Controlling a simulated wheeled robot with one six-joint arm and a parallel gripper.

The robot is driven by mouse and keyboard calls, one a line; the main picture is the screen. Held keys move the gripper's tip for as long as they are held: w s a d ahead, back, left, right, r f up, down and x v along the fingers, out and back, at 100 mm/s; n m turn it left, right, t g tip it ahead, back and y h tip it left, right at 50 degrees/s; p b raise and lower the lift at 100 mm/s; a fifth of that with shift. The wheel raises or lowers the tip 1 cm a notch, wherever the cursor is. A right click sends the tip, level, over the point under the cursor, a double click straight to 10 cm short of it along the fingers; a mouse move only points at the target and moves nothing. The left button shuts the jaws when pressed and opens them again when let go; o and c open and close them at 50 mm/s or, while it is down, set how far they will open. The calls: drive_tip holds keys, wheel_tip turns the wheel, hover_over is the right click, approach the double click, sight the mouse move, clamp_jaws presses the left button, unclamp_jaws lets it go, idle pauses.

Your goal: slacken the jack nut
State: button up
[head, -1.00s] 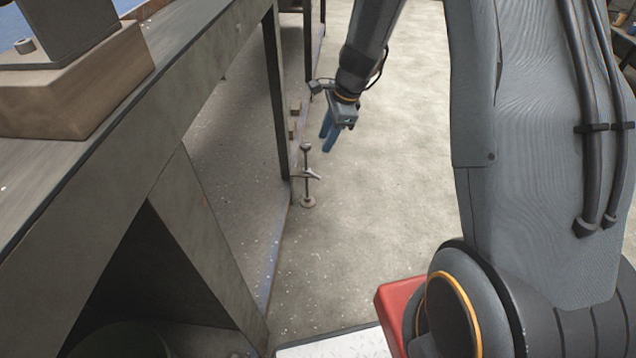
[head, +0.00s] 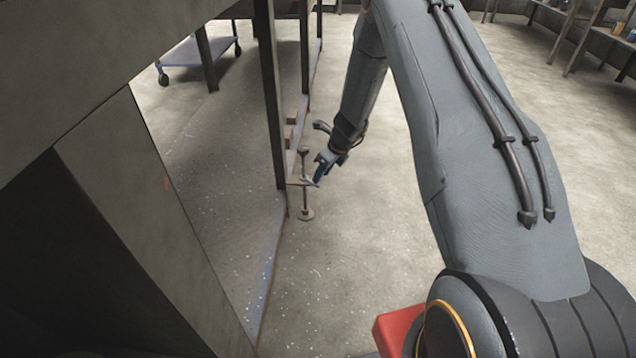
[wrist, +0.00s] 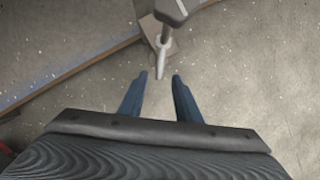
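The screw jack (head: 305,205) stands upright on the floor beside the bench leg. Its jack nut (head: 301,183) has wing-like arms and sits partway up the threaded post. In the wrist view one arm of the nut (wrist: 162,58) points toward me, its end at the gap between my fingertips. My gripper (head: 319,178) is at the right side of the jack, at about the nut's height. In the wrist view my gripper (wrist: 160,76) is open, with a blue finger on either side of that arm's end. I cannot tell whether either finger touches it.
A dark bench leg (head: 272,100) rises just left of the jack, and a floor-level rail (head: 268,270) runs along the bench. Small wooden blocks (head: 291,128) sit behind the jack. A wheeled cart (head: 200,55) stands farther back. The floor to the right is open.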

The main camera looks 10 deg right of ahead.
sight(310, 182)
drive_tip(key=b+x, duration=0.1)
drive_tip(key=x, duration=0.3)
drive_tip(key=shift+w+f+b, duration=0.15)
drive_tip(key=shift+f+b, duration=0.15)
drive_tip(key=shift+f, duration=0.1)
clamp_jaws()
